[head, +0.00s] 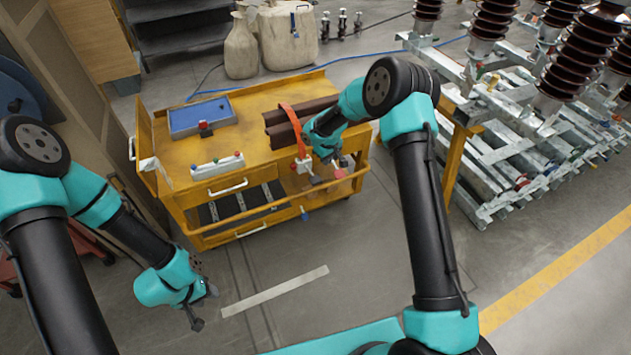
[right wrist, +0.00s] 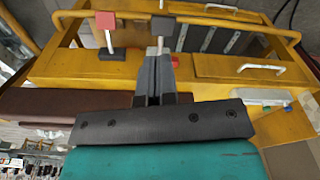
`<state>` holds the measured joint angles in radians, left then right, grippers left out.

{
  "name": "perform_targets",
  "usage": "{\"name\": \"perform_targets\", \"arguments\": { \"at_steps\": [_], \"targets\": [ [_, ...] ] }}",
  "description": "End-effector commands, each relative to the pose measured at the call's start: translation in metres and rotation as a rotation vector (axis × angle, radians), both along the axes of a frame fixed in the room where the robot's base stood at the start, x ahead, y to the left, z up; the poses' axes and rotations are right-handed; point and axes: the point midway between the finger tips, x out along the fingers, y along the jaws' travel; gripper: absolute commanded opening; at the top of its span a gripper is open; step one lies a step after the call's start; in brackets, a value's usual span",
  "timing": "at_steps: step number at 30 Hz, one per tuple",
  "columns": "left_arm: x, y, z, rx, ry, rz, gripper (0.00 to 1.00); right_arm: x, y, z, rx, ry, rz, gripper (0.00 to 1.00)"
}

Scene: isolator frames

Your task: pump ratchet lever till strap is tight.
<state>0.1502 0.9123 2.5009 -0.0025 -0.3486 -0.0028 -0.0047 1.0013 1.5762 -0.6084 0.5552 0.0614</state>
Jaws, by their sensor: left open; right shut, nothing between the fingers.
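In the head view, an orange strap (head: 292,125) loops over dark brown bars (head: 318,108) at the right end of a yellow cart. A small pale fitting with red (head: 303,164), perhaps the ratchet, sits at the strap's lower end. My right gripper (head: 326,152) is beside it at the cart's front right; its arm hides part of the bars. My left gripper (head: 200,308) is open and empty, low in front of the cart.
The yellow cart (head: 255,101) carries a blue tray (head: 202,116) and a white strip with coloured knobs (head: 217,166). Steel frames with brown insulators (head: 495,20) stand right. The floor before the cart is clear.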

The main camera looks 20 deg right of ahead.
Motion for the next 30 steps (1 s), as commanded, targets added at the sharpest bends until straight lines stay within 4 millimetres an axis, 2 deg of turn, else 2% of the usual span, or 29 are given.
{"name": "perform_targets", "arguments": {
  "at_steps": [8, 11, 21, 25, 30],
  "targets": [
    [0.0, 0.0, 0.0, 0.0, 0.0, 0.0, 0.43, 0.002, 0.001, -0.005, 0.0, 0.001, 0.0, 0.0],
    [0.0, 0.0, 0.0, 0.0, 0.0, 0.0, 0.43, 0.007, 0.003, -0.015, 0.0, 0.001, 0.0, 0.0],
    [0.0, 0.0, 0.0, 0.0, 0.0, 0.0, 0.43, 0.032, 0.015, -0.071, 0.0, 0.001, 0.0, 0.0],
    [0.0, 0.0, 0.0, 0.0, 0.0, 0.0, 0.43, 0.036, 0.017, -0.081, 0.0, 0.001, 0.0, 0.0],
    [0.0, 0.0, 0.0, 0.0, 0.0, 0.0, 0.43, 0.037, 0.017, -0.082, 0.0, 0.0, 0.0, 0.0]
  ]
}}
